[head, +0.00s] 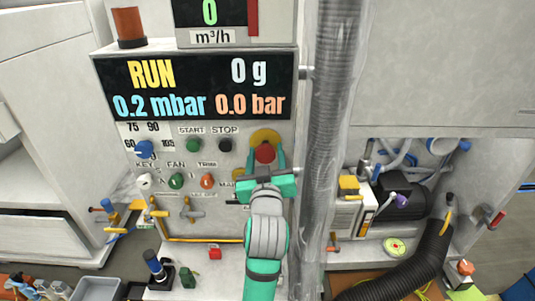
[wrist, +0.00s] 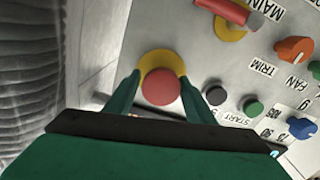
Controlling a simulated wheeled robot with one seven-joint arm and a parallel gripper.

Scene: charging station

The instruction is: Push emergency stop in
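The emergency stop is a red mushroom button (head: 264,153) on a round yellow plate (head: 266,136), at the right side of the control panel. In the wrist view the red button (wrist: 160,88) sits in front of the yellow plate (wrist: 162,62). My green gripper (head: 267,160) is in front of the panel at the button. In the wrist view its two fingertips (wrist: 160,76) are apart, one on each side of the button. Whether the fingers touch the button cannot be told. Nothing is held between them except the button's place in view.
A thick grey hose (head: 331,120) runs vertically close on the right.

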